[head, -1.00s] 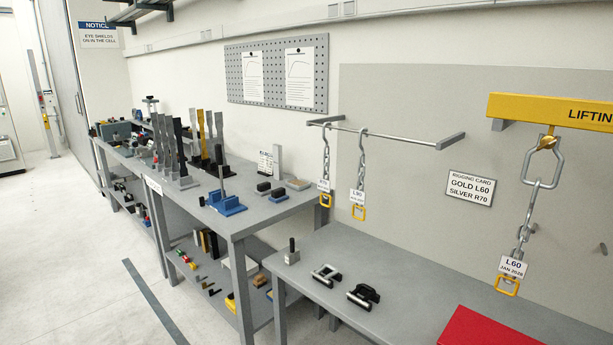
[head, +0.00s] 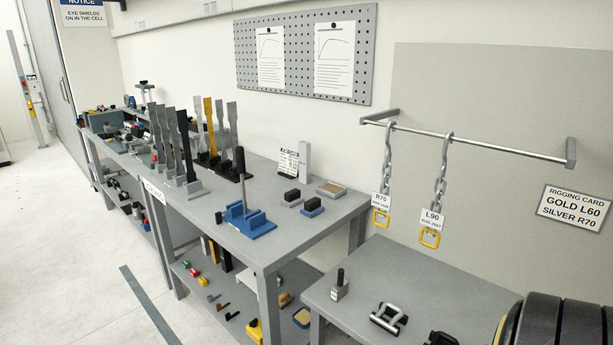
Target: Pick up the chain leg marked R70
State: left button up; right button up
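The chain leg marked R70 (head: 387,164) hangs at the left end of a silver rail (head: 480,140) on the grey wall panel. Its white tag (head: 382,200) reads R70, with a smaller line too small to read, and a yellow link (head: 381,218) hangs below it. To its right hangs a chain leg tagged L90 (head: 440,190), also with a yellow link (head: 429,238). Neither of my grippers is in view. A dark, ribbed rounded part at the lower right looks like one of my arm links.
A rigging card (head: 573,208) on the panel reads GOLD L60, SILVER R70. Below the chains, a grey bench (head: 400,275) holds a small block with a black post (head: 340,286) and a shackle-like metal piece (head: 388,319). A longer bench (head: 255,235) with specimens stands left.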

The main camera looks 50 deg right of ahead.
aim_at(381, 201)
jog(key=z, duration=0.45)
jog(key=i, duration=1.1)
jog(key=z, duration=0.95)
